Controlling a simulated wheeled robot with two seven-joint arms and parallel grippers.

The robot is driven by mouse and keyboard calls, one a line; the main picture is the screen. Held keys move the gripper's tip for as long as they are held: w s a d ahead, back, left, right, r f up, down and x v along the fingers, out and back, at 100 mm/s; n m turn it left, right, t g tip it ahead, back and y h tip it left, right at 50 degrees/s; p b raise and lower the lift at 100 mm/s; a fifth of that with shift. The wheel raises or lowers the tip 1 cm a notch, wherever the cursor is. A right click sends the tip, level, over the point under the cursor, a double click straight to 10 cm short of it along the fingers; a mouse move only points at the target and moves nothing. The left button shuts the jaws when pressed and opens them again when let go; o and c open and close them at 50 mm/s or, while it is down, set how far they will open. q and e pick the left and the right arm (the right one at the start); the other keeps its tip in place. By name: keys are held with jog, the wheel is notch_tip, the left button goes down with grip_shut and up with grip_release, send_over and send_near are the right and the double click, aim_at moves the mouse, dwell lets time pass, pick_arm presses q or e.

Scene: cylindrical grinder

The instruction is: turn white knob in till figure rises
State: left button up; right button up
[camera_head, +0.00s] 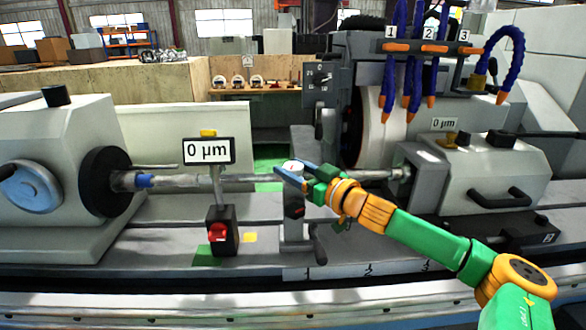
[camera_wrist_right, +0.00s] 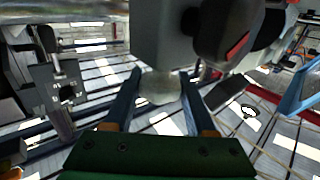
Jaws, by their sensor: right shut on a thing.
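In the right wrist view the pale round knob (camera_wrist_right: 160,88) lies between the two fingers. The gauge display (camera_head: 208,151) to the left reads "0 µm" in black on white. A second, smaller sign (camera_head: 445,123) at the right also reads "0 µm". My left gripper is not in view.
The workpiece bar (camera_head: 235,179) runs across between the headstock at the left and the tailstock (camera_head: 478,168) at the right. A black block with a red knob (camera_head: 217,232) stands under the display.

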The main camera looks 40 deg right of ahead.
jog(key=shift+a+f+m+h+b, duration=0.15)
jog(key=shift+m+h+b, duration=0.25)
jog(key=shift+h+b, duration=0.25)
jog(key=shift+m+h+b, duration=0.55)
jog(key=shift+m+h, duration=0.05)
jog(key=shift+h, duration=0.35)
jog(key=shift+m+h, duration=0.8)
jog(key=shift+h, duration=0.3)
jog(key=shift+r+m+g+h, duration=0.1)
jog(key=shift+m+g+h, duration=0.3)
jog(key=shift+m+h, duration=0.55)
jog(key=shift+r+m+g+h, duration=0.1)
jog(key=shift+m+g+h, duration=0.4)
jog(key=shift+h, duration=0.85)
jog(key=shift+d+m+h, duration=0.2)
jog(key=shift+m+h, duration=0.05)
jog(key=shift+h, duration=0.05)
jog(key=o, duration=1.4)
jog(key=shift+c, duration=0.2)
